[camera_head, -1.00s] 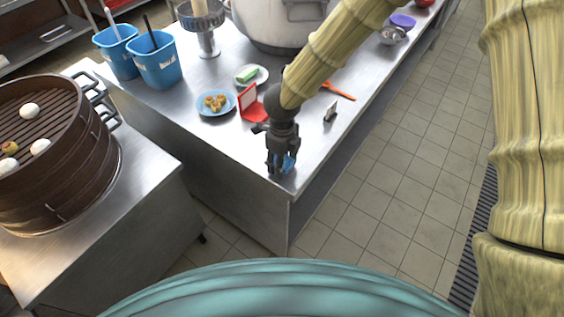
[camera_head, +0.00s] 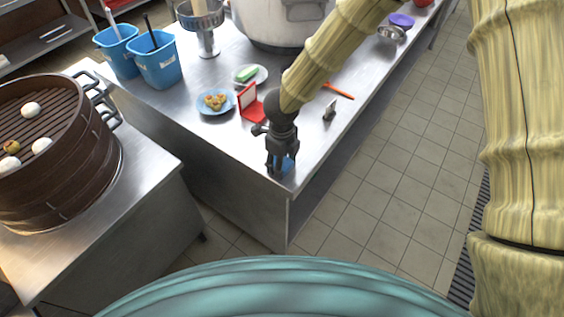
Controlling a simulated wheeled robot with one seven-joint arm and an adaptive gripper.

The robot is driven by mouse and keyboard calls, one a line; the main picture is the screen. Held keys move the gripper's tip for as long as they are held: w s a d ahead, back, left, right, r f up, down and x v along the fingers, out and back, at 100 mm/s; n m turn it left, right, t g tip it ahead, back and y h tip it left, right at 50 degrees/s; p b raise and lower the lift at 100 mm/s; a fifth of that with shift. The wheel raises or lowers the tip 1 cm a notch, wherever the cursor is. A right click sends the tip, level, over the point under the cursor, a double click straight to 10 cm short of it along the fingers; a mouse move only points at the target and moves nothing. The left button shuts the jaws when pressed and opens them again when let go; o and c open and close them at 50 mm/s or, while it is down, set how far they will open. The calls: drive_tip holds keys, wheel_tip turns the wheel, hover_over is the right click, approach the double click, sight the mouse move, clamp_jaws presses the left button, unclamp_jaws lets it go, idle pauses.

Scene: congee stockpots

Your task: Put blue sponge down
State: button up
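The blue sponge (camera_head: 287,164) is at the near corner of the steel counter (camera_head: 232,140), partly hidden by the dark fingers of my gripper. My gripper (camera_head: 281,168) points down over this corner with its fingers around or in front of the sponge. The sponge is at or very close to the counter top; I cannot tell whether it touches. The fingers are too small and dark to show whether they grip the sponge or stand apart from it.
Behind my gripper are a red open case (camera_head: 251,103), a blue plate of food (camera_head: 216,102), a small upright holder (camera_head: 330,110) and an orange utensil (camera_head: 340,91). A bamboo steamer (camera_head: 60,160) stands on the left table. The counter's front edges are close by.

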drive_tip(key=o, duration=0.9)
drive_tip(key=shift+s+f, duration=0.3)
drive_tip(key=shift+f, duration=0.3)
drive_tip(key=shift+c, duration=0.2)
drive_tip(key=shift+o, duration=0.9)
drive_tip(key=shift+w+f, duration=0.2)
drive_tip(key=shift+r, duration=0.15)
drive_tip(key=shift+r, duration=0.15)
drive_tip(key=shift+w+r, duration=0.15)
drive_tip(key=shift+r, duration=0.35)
wheel_tip(320, 180, up, 12)
drive_tip(key=shift+r+b, duration=0.15)
drive_tip(key=shift+b, duration=0.3)
